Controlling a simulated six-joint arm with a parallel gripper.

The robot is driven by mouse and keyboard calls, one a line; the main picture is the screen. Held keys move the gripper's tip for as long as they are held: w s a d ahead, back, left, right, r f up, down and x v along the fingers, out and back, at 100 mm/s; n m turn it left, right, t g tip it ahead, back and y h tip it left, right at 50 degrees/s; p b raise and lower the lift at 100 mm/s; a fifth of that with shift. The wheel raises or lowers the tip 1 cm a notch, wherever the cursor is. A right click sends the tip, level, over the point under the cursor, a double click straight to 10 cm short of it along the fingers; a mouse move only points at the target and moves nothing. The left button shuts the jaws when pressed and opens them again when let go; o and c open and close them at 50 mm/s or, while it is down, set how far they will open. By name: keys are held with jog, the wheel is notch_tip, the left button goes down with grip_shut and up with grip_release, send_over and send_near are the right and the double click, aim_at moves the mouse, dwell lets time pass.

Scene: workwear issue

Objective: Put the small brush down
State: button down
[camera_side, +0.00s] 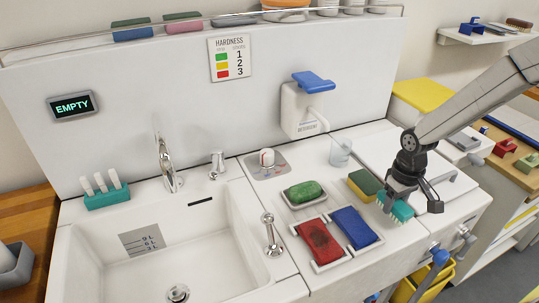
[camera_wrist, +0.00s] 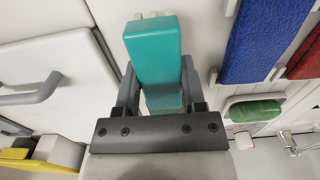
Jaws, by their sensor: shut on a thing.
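The small brush (camera_side: 402,211) has a teal body, with pale bristles partly showing at its side. My gripper (camera_side: 397,194) is shut on it, low over the right part of the white counter, just right of the yellow-green sponge (camera_side: 364,184). I cannot tell if the brush touches the counter. In the wrist view the teal body (camera_wrist: 152,48) stands between the fingers of my gripper (camera_wrist: 155,85), which cover its lower sides. Pale bristle tips show at its far end.
A red pad (camera_side: 319,240) and a blue pad (camera_side: 355,228) lie on white trays left of the gripper. A green soap (camera_side: 305,191) sits behind them. A clear cup (camera_side: 340,152) stands further back. The sink (camera_side: 190,245) is at left. A handled white lid is behind the arm.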

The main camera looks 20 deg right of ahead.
aim_at(396, 202)
jog(key=shift+f, duration=0.8)
jog(key=shift+f, duration=0.2)
jog(key=shift+c, duration=0.9)
grip_release()
jog(key=shift+r, duration=0.2)
notch_tip(396, 202, up, 12)
jog(key=s+f+t, duration=0.2)
jog(key=s+f, duration=0.2)
jog(key=s, duration=0.5)
jog(key=shift+f+t, duration=0.3)
jog(key=shift+f, duration=0.05)
jog(key=shift+a, duration=0.1)
